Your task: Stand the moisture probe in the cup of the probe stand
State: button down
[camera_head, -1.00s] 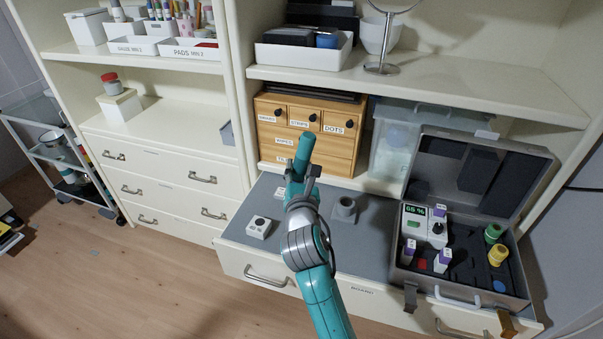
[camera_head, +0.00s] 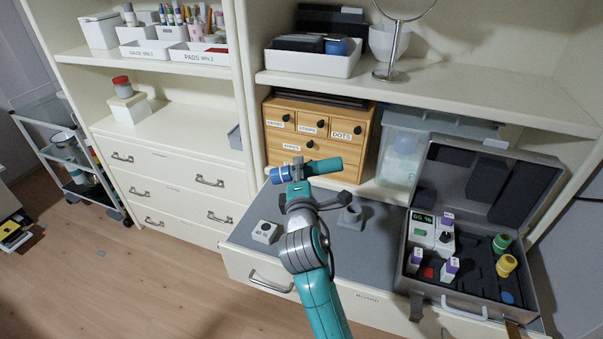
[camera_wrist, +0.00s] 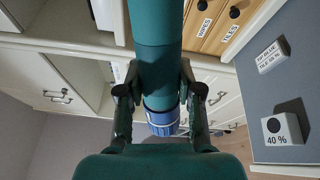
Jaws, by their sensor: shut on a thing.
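The moisture probe is a thick teal cylinder (camera_head: 325,166) with a ribbed blue end. My gripper (camera_head: 297,184) is shut on it and holds it lying nearly level above the grey board, blue end to the left. In the wrist view the probe (camera_wrist: 155,28) runs down between the two dark fingertips of my gripper (camera_wrist: 160,93), with the blue end below them.
A white block marked 40 % (camera_head: 265,231) sits on the board (camera_head: 370,255) at left. An open grey case (camera_head: 487,300) with bottles and a meter stands at right. A wooden drawer box (camera_head: 345,148) stands close behind the probe.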

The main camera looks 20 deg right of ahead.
aim_at(308, 164)
jog(key=m, duration=0.2)
jog(key=r+m, duration=0.1)
jog(key=m, duration=0.2)
jog(key=shift+m, duration=0.3)
jog(key=m, duration=0.4)
jog(key=shift+d+r+m, duration=0.2)
jog(key=shift+r+m, duration=0.1)
jog(key=shift+r, duration=0.05)
jog(key=m, duration=0.4)
jog(key=shift+s+d+r+m, duration=0.15)
jog(key=shift+d+r+m, duration=0.1)
jog(key=shift+m, duration=0.05)
jog(key=m, duration=0.2)
jog(key=d+m, duration=0.1)
jog(key=m, duration=0.2)
jog(key=shift+s+r+m, duration=0.1)
jog(key=shift+m, duration=0.2)
